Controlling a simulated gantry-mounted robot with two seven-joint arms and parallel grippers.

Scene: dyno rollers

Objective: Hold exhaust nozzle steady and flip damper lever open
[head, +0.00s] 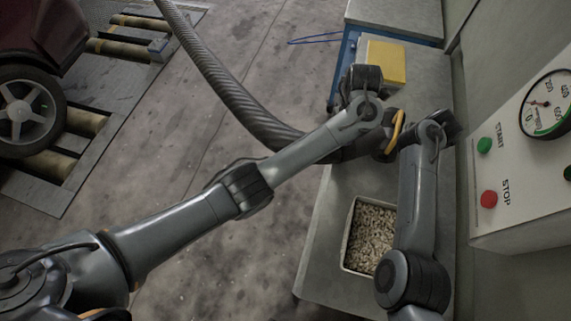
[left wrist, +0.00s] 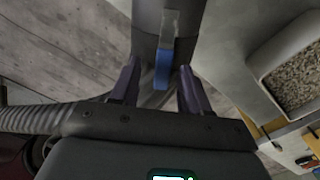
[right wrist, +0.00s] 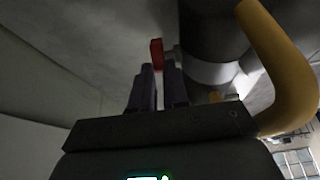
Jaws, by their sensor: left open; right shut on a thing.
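The exhaust nozzle (head: 345,152) is the dark end of the ribbed hose, lying over the bench with a yellow curved handle (head: 397,128). In the left wrist view, my left gripper (left wrist: 160,72) is open, its fingers either side of a blue-ended flat bar (left wrist: 163,66) against a dark body; contact cannot be told. In the right wrist view, my right gripper (right wrist: 158,65) is shut on a small red tab (right wrist: 156,52) beside the dark nozzle (right wrist: 210,35) with its pale band. Whether this tab is the damper lever is unclear. My wrists hide both fingertips in the head view.
The grey bench (head: 325,230) carries a pellet-filled tray (head: 371,235) and a yellow box (head: 386,62). A control panel (head: 515,150) with buttons and a gauge stands close at the right. The hose (head: 225,85) crosses open floor. A car wheel (head: 28,110) sits on rollers.

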